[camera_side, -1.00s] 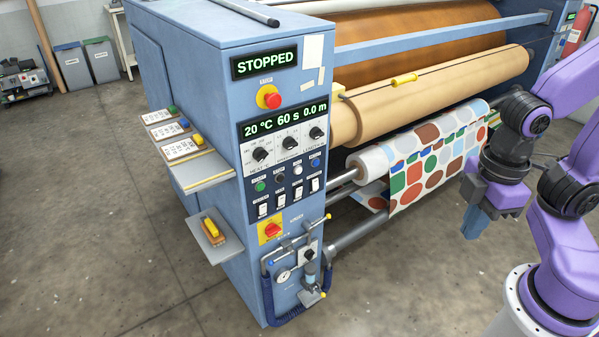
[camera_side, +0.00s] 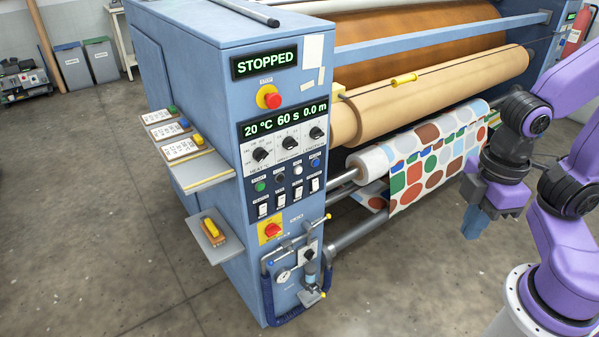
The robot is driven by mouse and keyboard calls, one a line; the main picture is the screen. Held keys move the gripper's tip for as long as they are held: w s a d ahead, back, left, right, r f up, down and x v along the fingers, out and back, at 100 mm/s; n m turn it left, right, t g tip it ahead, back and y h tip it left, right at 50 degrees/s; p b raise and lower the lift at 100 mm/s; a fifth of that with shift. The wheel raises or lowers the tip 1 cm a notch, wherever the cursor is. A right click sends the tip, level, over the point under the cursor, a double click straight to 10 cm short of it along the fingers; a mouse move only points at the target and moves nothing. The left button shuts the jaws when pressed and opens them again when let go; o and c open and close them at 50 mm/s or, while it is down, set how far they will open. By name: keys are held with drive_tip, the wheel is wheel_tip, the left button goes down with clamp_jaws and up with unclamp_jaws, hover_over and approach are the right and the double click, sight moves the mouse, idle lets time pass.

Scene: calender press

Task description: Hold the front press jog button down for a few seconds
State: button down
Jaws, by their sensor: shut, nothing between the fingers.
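The front control panel (camera_side: 282,152) of the blue press holds a row of round buttons: green (camera_side: 260,187), black (camera_side: 279,180), white (camera_side: 298,170) and blue (camera_side: 315,163). Their labels are too small to read, so I cannot tell which one is the jog button. My gripper (camera_side: 473,234) points down, shut and empty, to the right of the panel. It is in front of the patterned fabric roll (camera_side: 425,165) and apart from the buttons. The display (camera_side: 265,62) reads STOPPED. The lower display (camera_side: 285,120) reads 20 °C, 60 s, 0.0 m.
Red stop buttons on yellow plates sit above (camera_side: 272,99) and below (camera_side: 271,230) the panel. Pipes with a gauge (camera_side: 284,276) stick out low on the cabinet. The floor (camera_side: 400,290) before the machine is clear.

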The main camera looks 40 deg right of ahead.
sight(299, 171)
idle(0.3)
drive_tip(key=w+a+f+m+t+y, duration=0.15)
drive_tip(key=w+a+f, duration=0.25)
drive_tip(key=w, duration=0.6)
drive_tip(key=w+a+f+m+t+y, duration=0.1)
drive_tip(key=w+a+f+t, duration=0.2)
drive_tip(key=w, duration=0.8)
drive_tip(key=w+d+f+m+t, duration=0.1)
drive_tip(key=w+d+f+t, duration=0.1)
drive_tip(key=w+d+f, duration=0.2)
drive_tip(key=w+d+f+m+t, duration=0.1)
drive_tip(key=w+d+f+t, duration=0.1)
drive_tip(key=w+d+f, duration=0.3)
drive_tip(key=w+f, duration=0.4)
drive_tip(key=w, duration=0.4)
drive_tip(key=shift+f+m, duration=0.25)
drive_tip(key=shift+m, duration=0.1)
drive_tip(key=w, duration=0.8)
drive_tip(key=shift+w, duration=0.4)
drive_tip(key=shift+w, duration=0.15)
